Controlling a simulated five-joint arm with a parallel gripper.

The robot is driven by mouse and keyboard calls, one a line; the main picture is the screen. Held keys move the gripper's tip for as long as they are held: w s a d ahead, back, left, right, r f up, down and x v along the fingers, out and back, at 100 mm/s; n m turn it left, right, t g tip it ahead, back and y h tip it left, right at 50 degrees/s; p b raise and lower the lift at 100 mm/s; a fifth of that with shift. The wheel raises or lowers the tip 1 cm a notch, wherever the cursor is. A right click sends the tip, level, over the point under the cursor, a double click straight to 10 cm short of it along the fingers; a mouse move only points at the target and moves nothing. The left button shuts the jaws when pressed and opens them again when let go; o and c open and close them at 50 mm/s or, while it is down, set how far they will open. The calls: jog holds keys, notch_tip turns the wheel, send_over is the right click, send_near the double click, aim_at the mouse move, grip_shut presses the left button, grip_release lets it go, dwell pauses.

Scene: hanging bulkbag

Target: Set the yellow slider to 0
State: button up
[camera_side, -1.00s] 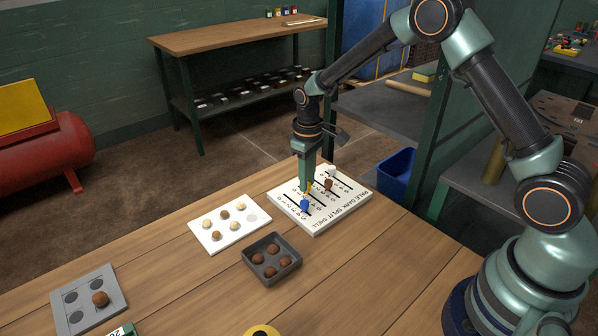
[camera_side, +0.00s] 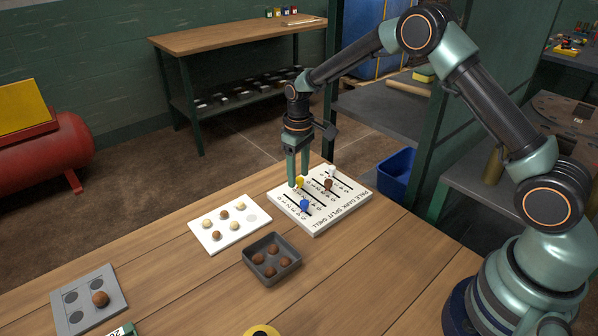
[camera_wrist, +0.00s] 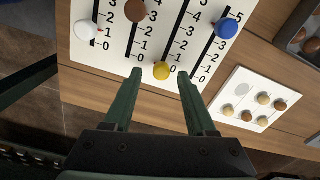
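The white slider panel (camera_side: 325,217) lies flat on the wooden table. The yellow slider (camera_side: 299,182) is at the 0 end of its slot; in the wrist view the yellow knob (camera_wrist: 161,72) lines up with the 0 mark. My gripper (camera_side: 298,179) is low over that end of the panel. In the wrist view the gripper (camera_wrist: 160,74) is open, with a finger on each side of the yellow knob and a gap on both sides. The white (camera_wrist: 85,31), brown (camera_wrist: 135,10) and blue (camera_wrist: 228,28) knobs sit away from 0 in their own slots.
A white tray with round pieces (camera_side: 213,240) lies left of the panel. A dark tray of brown balls (camera_side: 247,266) stands in front. A grey plate with one brown ball (camera_side: 82,313) is farther left.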

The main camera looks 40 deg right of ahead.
aim_at(298, 177)
notch_tip(298, 177, up, 12)
dwell(0.6)
jog(key=s+r+m+t, duration=0.1)
jog(key=s+r+t, duration=0.2)
jog(key=s+r, duration=0.7)
jog(key=s+m+t, duration=0.2)
jog(key=s, duration=1)
jog(key=shift+s+d+f+t, duration=0.25)
jog(key=shift+d+t, duration=0.05)
jog(key=shift+d, duration=0.15)
